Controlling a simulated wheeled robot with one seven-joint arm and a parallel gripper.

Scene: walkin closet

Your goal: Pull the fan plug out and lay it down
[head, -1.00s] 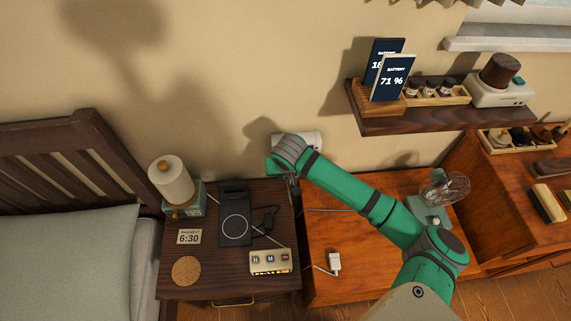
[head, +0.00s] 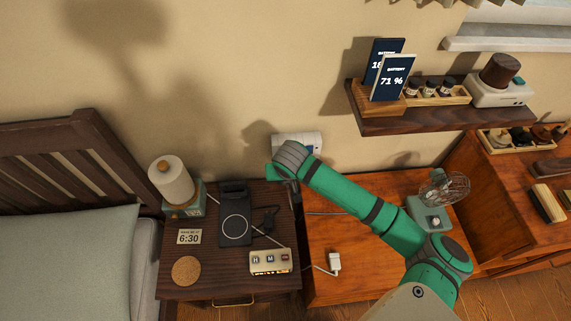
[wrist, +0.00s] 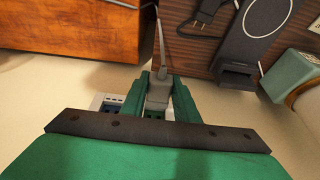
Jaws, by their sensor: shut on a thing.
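My gripper (wrist: 158,84) is shut on a grey plug (wrist: 158,94), with one green finger on each side of it. A thin grey cable runs up from the plug in the wrist view. The white wall socket strip (head: 298,143) shows behind my wrist, and part of it shows beside the fingers in the wrist view (wrist: 103,102). I cannot tell whether the plug's pins are still inside it. In the head view the fingers and plug are mostly hidden by my wrist. The small fan (head: 445,190) stands on the orange-brown cabinet (head: 365,275).
A dark nightstand (head: 215,265) holds a black charger stand (head: 235,215), a black plug (head: 269,215), a clock box (head: 270,261) and a lamp (head: 172,182). A white plug (head: 334,262) lies on the cabinet, with bare wood around it. A shelf (head: 420,118) juts out above.

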